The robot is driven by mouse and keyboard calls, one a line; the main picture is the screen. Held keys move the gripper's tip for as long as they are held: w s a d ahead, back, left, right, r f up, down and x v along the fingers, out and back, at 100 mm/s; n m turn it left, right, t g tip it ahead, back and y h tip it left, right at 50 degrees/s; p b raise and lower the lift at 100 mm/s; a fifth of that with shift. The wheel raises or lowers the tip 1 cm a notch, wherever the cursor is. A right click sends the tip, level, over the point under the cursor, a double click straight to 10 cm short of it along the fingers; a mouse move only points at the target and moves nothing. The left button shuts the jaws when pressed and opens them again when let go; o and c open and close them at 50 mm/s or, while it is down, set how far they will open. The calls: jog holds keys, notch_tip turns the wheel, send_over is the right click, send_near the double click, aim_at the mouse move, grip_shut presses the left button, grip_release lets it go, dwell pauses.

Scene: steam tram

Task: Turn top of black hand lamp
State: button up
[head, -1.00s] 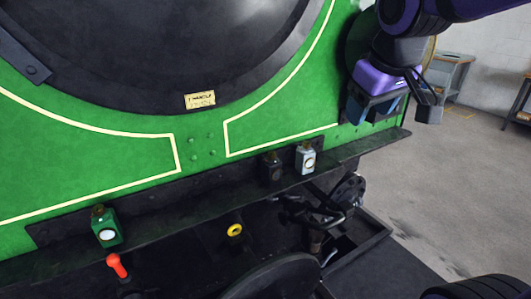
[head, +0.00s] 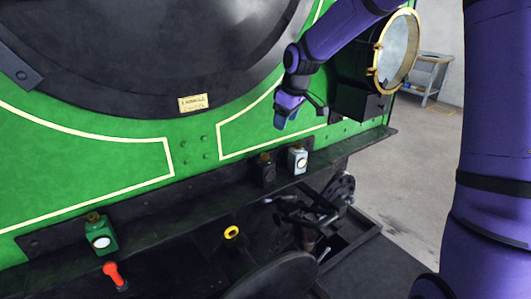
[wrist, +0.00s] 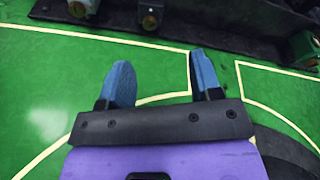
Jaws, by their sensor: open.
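The black hand lamp (head: 266,170) stands upright on the dark ledge, just left of the white hand lamp (head: 298,160). It has a small brassy top. In the wrist view, the black lamp (wrist: 150,14) shows at the top edge, partly cut off, with the white lamp (wrist: 80,8) to its left. My gripper (head: 282,120) is above these two lamps, in front of the green panel, and apart from both. In the wrist view its two blue fingers (wrist: 160,72) are spread, with only green panel and cream lining seen between them.
A green hand lamp (head: 102,235) stands farther left on the ledge, also visible in the wrist view (wrist: 303,46). A red handle (head: 114,273) is below it. A large brass-rimmed headlamp (head: 397,52) is at the right. A yellow ring (head: 231,232) lies below the ledge.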

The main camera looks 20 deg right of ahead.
jog(key=n+y, duration=0.1)
jog(key=y, duration=0.1)
send_near(265, 154)
jog(key=x, duration=0.8)
jog(key=shift+a+f, duration=0.15)
jog(key=shift+f, duration=0.25)
jog(key=c, duration=0.9)
jog(key=shift+c, duration=0.2)
jog(key=m+h, duration=0.1)
jog(key=m, duration=0.2)
jog(key=shift+a+t, duration=0.15)
jog(key=shift+t, duration=0.25)
jog(key=shift+m+t+h, duration=0.3)
jog(key=shift+m+h, duration=0.5)
jog(key=shift+m, duration=1.4)
